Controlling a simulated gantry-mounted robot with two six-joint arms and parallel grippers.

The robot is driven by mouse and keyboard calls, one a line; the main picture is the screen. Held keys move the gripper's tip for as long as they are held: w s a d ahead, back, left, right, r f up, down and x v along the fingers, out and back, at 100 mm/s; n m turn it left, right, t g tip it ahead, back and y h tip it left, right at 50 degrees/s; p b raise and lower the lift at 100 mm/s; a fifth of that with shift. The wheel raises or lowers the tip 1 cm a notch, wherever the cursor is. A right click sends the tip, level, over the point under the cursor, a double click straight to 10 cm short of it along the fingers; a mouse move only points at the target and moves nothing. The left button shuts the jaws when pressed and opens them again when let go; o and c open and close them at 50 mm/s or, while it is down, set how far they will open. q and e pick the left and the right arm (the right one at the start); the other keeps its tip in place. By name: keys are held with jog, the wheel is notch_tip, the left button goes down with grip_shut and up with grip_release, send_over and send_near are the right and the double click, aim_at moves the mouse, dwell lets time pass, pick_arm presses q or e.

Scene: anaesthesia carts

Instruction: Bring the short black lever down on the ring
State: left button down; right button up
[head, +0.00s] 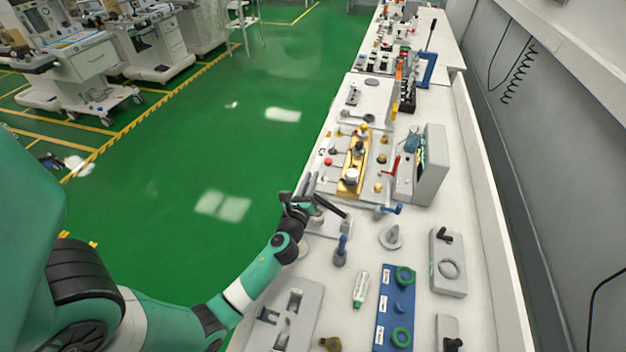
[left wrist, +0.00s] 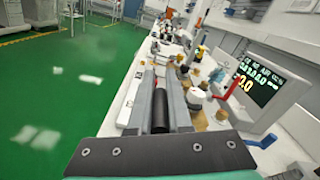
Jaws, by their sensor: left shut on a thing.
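My left gripper (head: 312,183) is over the bench's left edge in the head view. In the left wrist view its two grey fingers (left wrist: 158,100) are shut on a black cylindrical bar (left wrist: 160,110), which looks like the handle of the short black lever. The bar lies lengthwise between the fingers. A pale fixture (head: 319,224) sits just below the gripper in the head view, partly covered by it. The lever's pivot and any ring under it are hidden. My right gripper is in neither view.
A monitor (head: 432,165) and a gold-coloured fixture (head: 346,186) stand beyond the gripper. A blue-handled post (head: 340,252) is close on the near side. A grey block (head: 441,283) with a ring and black knob is at right. Green floor is open at left.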

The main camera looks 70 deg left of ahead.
pick_arm(q)
jog(key=c, duration=0.8)
grip_release()
jog(key=shift+c, duration=0.2)
jog(key=v, duration=1.1)
jog(key=shift+s+d, duration=0.2)
jog(key=shift+d, duration=0.1)
